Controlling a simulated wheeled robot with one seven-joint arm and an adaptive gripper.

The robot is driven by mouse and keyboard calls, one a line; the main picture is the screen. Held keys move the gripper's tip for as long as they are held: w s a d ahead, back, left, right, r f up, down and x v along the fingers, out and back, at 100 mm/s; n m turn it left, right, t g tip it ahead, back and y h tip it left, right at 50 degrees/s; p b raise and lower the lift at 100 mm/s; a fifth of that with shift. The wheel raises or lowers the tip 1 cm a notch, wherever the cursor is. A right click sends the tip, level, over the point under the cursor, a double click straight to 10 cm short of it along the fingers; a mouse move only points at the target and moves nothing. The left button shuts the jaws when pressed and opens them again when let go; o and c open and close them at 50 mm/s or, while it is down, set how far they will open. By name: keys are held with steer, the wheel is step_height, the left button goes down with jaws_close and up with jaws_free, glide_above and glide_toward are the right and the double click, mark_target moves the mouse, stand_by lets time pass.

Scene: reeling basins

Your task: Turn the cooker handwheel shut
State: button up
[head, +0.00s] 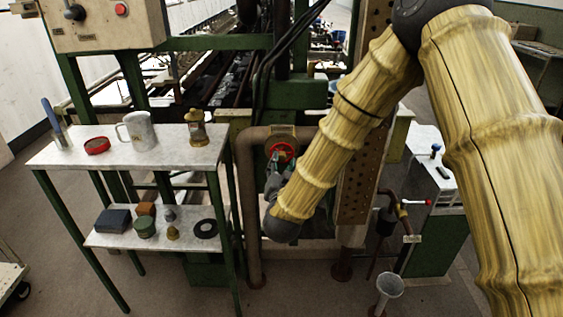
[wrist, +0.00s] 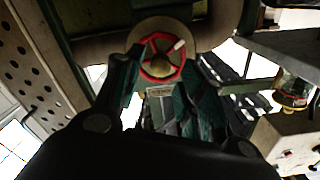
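My gripper (head: 275,172) is just in front of and below the wheel in the head view. In the wrist view its two fingers (wrist: 163,80) stand apart, with the wheel beyond and between the tips. Nothing is held. I cannot tell whether a fingertip touches the rim.
The brown pipe (head: 248,200) runs down beside the wheel. A perforated column (head: 358,190) stands close right of my gripper.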

mark_target(282, 159)
steer(key=n+p, duration=0.1)
steer(key=n, duration=0.2)
steer(key=shift+a+r, duration=0.1)
steer(key=shift+n+p, duration=0.5)
steer(key=shift+n, duration=0.4)
steer(key=shift+w, duration=0.15)
steer(key=shift+w, duration=1.4)
steer(key=shift+c, duration=0.3)
